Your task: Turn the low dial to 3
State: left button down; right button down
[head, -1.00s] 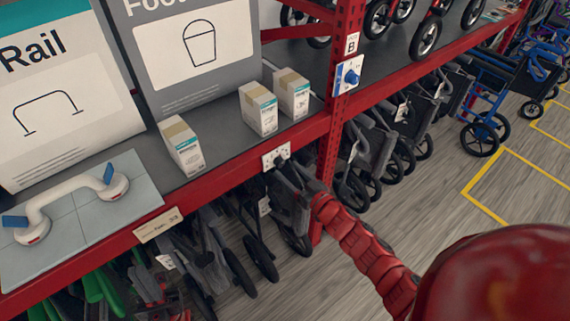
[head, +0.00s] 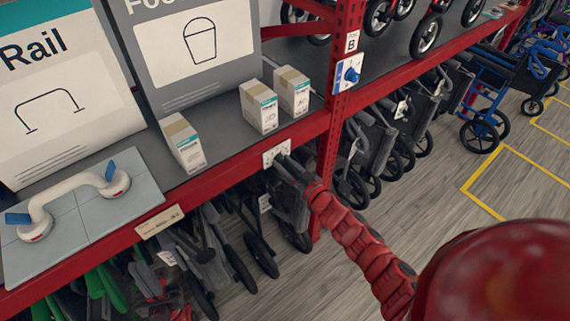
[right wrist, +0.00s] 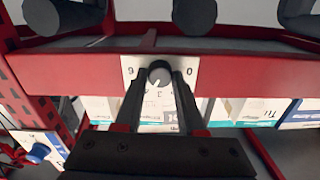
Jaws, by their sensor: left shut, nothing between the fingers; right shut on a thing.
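The low dial (head: 275,151) is a white plate with a dark round knob on the red shelf edge, left of the upright. In the right wrist view the dial's knob (right wrist: 159,72) sits between my right gripper's fingertips (right wrist: 159,82), which are shut on it. That view is upside down; a 0 and a 6 or 9 flank the knob, and its pale mark points down, slightly left. In the head view my right gripper (head: 281,160) covers part of the plate.
A blue-knobbed dial (head: 350,75) is on the upright (head: 331,140), above and right. Small boxes (head: 259,107) and a white grab rail (head: 75,195) stand on the shelf. Folded walkers crowd beneath; floor (head: 420,230) is free at right.

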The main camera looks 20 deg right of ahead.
jog(key=n+b, duration=0.2)
jog(key=b, duration=0.1)
jog(key=shift+f+n, duration=0.15)
jog(key=shift+n, duration=0.15)
jog(key=shift+n+b, duration=1.1)
jog(key=shift+n, duration=0.4)
jog(key=shift+r, duration=0.2)
jog(key=c, duration=0.5)
grip_release()
